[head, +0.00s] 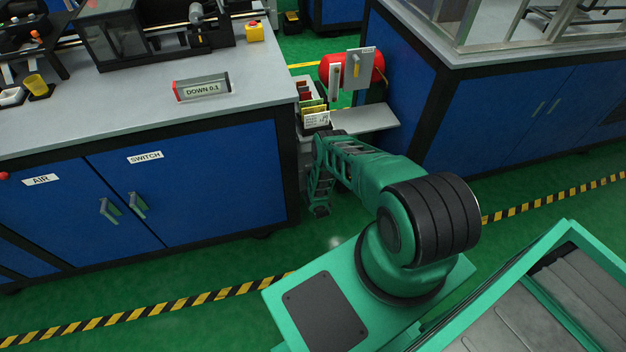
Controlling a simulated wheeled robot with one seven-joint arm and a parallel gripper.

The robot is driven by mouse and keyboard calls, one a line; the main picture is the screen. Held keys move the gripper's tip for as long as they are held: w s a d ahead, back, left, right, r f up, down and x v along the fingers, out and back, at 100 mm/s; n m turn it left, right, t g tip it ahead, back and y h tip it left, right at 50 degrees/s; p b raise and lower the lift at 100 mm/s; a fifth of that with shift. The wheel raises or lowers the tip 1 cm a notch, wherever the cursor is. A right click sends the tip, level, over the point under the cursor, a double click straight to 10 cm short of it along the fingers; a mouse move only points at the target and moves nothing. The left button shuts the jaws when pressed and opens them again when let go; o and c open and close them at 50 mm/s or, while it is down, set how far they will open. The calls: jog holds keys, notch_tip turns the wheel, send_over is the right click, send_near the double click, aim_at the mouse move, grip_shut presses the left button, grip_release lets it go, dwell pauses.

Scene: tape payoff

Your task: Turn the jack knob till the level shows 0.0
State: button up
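The level display (202,88) stands on the left bench top and reads "DOWN 0.1". I cannot make out the jack knob in this view. My arm reaches left from my base and bends down beside the right end of the left bench. Its dark far end (320,210) is low by the bench's corner, above the floor. The gripper's fingers are too small and too covered to make out, so I cannot tell whether they are open, shut or touching anything.
The left bench (215,165) has doors marked AIR and SWITCH. A small grey shelf (372,119) and a red tank (378,67) are in the gap before the right bench (500,110). Green floor with a striped line (150,308) lies clear in front.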

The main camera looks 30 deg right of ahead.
jog(key=shift+a, duration=0.15)
dwell(0.3)
jog(key=o, duration=1.1)
jog(key=v, duration=1)
jog(key=shift+s+a, duration=0.1)
jog(key=shift+s, duration=0.2)
